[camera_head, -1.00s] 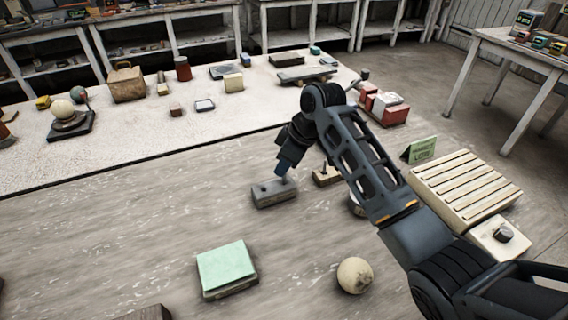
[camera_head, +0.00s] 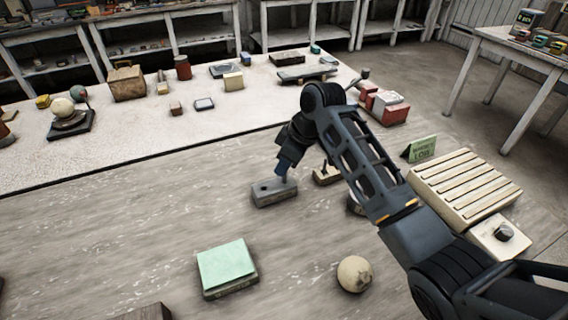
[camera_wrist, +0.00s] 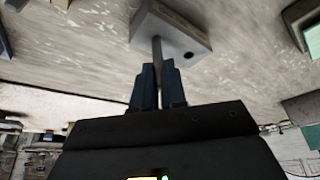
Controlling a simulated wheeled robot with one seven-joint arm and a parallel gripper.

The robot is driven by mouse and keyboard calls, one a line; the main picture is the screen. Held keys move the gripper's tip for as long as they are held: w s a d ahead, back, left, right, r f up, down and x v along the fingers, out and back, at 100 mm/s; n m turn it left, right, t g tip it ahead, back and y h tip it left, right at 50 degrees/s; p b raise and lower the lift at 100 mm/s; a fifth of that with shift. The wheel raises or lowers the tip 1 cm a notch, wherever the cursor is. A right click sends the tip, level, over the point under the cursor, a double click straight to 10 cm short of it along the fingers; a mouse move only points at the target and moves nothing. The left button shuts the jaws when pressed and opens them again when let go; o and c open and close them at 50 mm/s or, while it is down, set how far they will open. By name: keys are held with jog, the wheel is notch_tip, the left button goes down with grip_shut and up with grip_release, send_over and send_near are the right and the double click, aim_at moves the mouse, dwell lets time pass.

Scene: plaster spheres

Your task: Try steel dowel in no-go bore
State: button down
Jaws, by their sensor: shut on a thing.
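A grey gauge block (camera_head: 273,194) lies on the near bench. My gripper (camera_head: 284,172) points down over its right part, with a bare dark bore visible in the left part. In the wrist view, my gripper (camera_wrist: 158,72) has its blue fingers shut on the thin grey steel dowel (camera_wrist: 157,52). The dowel's far end meets the top face of the block (camera_wrist: 185,36). The other bore shows dark and empty to the right of it. I cannot tell how deep the dowel's end sits, if it is inside a bore.
A small tan block (camera_head: 325,176) with a dark upright piece stands just right of the gauge block. A green-topped block (camera_head: 226,266) and a pale sphere (camera_head: 355,274) lie nearer. A slatted cream rack (camera_head: 466,186) and green sign (camera_head: 421,149) are at right.

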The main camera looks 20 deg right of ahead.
jog(key=shift+r, duration=0.15)
jog(key=shift+r, duration=2.3)
